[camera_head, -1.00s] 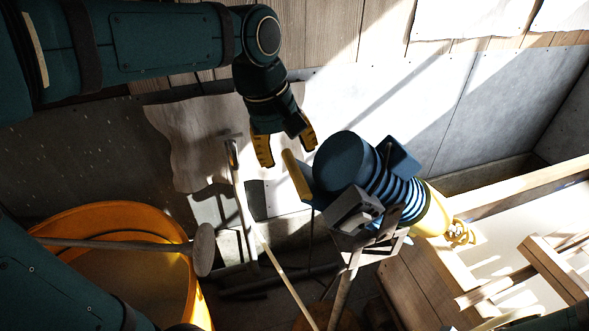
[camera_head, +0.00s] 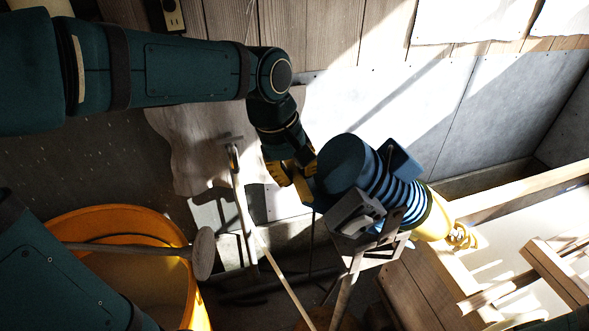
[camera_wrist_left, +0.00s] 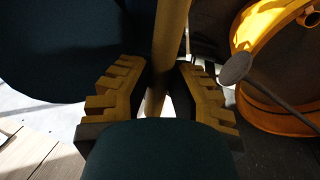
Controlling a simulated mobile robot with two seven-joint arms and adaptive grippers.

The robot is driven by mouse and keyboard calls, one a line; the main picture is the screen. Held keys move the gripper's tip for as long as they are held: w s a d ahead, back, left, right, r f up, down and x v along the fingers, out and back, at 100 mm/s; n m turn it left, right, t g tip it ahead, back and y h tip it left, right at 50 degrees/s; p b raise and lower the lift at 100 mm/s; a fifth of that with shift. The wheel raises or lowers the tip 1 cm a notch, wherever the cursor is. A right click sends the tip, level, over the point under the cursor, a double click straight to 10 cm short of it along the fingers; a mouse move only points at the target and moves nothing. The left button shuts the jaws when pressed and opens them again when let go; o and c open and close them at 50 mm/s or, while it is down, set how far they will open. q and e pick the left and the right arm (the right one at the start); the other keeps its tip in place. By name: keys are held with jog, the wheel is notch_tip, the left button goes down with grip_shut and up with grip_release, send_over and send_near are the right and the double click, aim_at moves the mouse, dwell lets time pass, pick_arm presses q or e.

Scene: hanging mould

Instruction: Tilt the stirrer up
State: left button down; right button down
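The stirrer is a blue motor body (camera_head: 345,163) with ribbed rings and a yellow end (camera_head: 436,217), lying tilted above a stand. A yellowish handle bar (camera_head: 301,184) sticks out at its left end. My left gripper (camera_head: 291,172) is at this handle, with its yellow fingers on either side of it. In the left wrist view the handle (camera_wrist_left: 170,40) runs between the spread fingers (camera_wrist_left: 160,95), with gaps beside it. The dark blue motor body (camera_wrist_left: 75,45) fills the upper left there. My right gripper is not in view.
An orange tub (camera_head: 185,285) stands at the lower left with a long-handled round-headed tool (camera_head: 203,252) across it. Thin poles (camera_head: 243,210) lean left of the stirrer. A metal bracket (camera_head: 355,213) and a wooden frame (camera_head: 520,190) stand below and right. A panelled wall is behind.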

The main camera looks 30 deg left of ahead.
pick_arm(q)
jog(key=shift+f, duration=0.15)
